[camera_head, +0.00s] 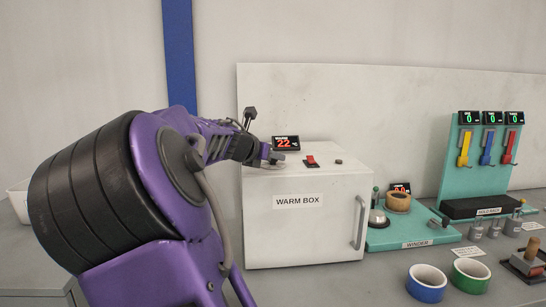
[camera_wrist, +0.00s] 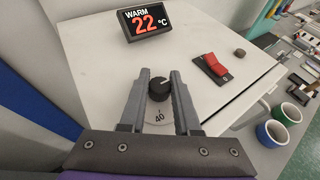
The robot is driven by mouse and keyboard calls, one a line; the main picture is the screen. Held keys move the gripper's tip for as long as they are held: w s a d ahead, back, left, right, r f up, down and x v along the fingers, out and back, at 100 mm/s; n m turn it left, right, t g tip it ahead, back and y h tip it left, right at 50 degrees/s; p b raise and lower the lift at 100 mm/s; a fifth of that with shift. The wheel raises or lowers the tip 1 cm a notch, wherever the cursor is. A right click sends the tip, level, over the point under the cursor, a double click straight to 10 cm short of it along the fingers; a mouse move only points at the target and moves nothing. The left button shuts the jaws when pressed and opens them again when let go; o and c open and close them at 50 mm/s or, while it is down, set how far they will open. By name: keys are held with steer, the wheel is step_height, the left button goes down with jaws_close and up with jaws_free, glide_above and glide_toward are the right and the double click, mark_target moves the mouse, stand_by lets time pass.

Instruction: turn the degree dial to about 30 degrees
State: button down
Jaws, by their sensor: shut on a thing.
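The degree dial (camera_wrist: 158,89) is a dark round knob with a light pointer line, on top of the white warm box (camera_head: 290,235). A pale scale (camera_wrist: 158,114) with "40" shows in front of it in the wrist view. My gripper (camera_wrist: 159,82) is shut on the dial, one finger on each side. In the head view my gripper (camera_head: 272,157) is over the box's top left, and the dial is hidden or too small to tell. The WARM display (camera_wrist: 147,24) reads 22 °C; it also shows in the head view (camera_head: 286,143).
A red switch (camera_wrist: 212,64) and a small dark knob (camera_wrist: 239,53) sit on the box top, right of the dial. The winder (camera_head: 415,236) stands right of the box. Blue (camera_head: 427,288) and green (camera_head: 470,280) tape rolls lie in front.

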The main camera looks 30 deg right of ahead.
steer(key=shift+r+g+p, duration=0.15)
steer(key=shift+g+p, duration=0.15)
steer(key=shift+p, duration=0.25)
steer(key=m+p, duration=0.1)
steer(key=p, duration=0.1)
steer(key=g+h+p, duration=0.1)
steer(key=p, duration=0.1)
steer(key=shift+r+m+g, duration=0.3)
steer(key=shift+m, duration=0.1)
steer(key=m+g+p, duration=0.2)
steer(key=g+p, duration=0.1)
steer(key=p, duration=0.2)
steer(key=shift+m+h, duration=0.3)
steer(key=m+g, duration=0.1)
steer(key=g, duration=0.1)
steer(key=f+m+g+p, duration=0.1)
steer(key=m+g, duration=0.1)
steer(key=shift+d+m, duration=0.1)
steer(key=shift+m, duration=0.2)
steer(key=shift+m+g+y, duration=0.9)
steer(key=shift+m+g, duration=0.7)
steer(key=shift+g, duration=0.1)
steer(key=shift+m+g, duration=0.4)
steer(key=shift+g, duration=0.1)
steer(key=c, duration=0.6)
jaws_free()
